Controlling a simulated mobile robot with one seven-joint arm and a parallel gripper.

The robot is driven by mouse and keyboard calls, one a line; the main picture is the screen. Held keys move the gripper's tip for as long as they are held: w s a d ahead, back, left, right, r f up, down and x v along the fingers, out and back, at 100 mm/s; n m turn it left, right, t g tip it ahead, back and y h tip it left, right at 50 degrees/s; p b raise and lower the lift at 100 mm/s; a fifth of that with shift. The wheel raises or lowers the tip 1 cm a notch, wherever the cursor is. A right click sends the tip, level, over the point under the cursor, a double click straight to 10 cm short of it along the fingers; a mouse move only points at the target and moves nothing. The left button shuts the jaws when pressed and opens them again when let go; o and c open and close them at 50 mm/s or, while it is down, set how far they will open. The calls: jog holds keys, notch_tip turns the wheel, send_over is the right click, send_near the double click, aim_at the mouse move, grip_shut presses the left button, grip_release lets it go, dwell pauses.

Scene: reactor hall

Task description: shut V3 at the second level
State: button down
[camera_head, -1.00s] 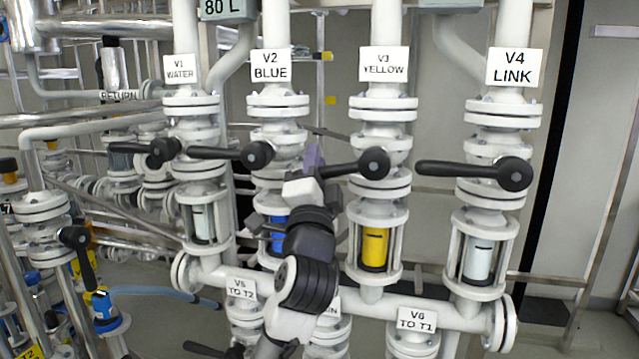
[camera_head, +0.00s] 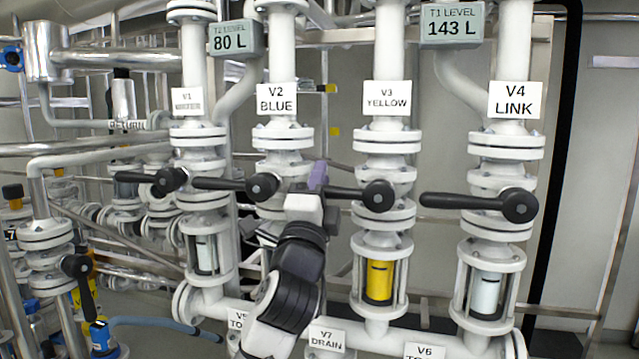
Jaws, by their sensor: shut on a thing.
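Valve V3 is on the vertical white pipe under the sign "V3 YELLOW" (camera_head: 387,98). Its black lever (camera_head: 350,192) runs left from a round hub (camera_head: 378,195), about level and across the pipe, much like the V2 and V4 levers. My gripper (camera_head: 318,180) is at the lever's left end and is shut on it; the fingers partly hide that end. A yellow sight glass (camera_head: 379,281) sits below V3.
The V2 lever (camera_head: 225,184) lies just left of my gripper, and the V4 lever (camera_head: 470,202) to the right. Displays read T2 80 L (camera_head: 236,41) and T1 143 L (camera_head: 453,27). A horizontal manifold pipe (camera_head: 390,332) crosses below.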

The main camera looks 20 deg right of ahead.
jog(key=c, duration=1.3)
grip_release()
jog(key=shift+r, duration=0.1)
jog(key=b+v, duration=0.5)
jog(key=v, duration=0.8)
jog(key=shift+s+a+f+b, duration=0.2)
jog(key=shift+s+f+b, duration=0.05)
jog(key=shift+s+b, duration=0.05)
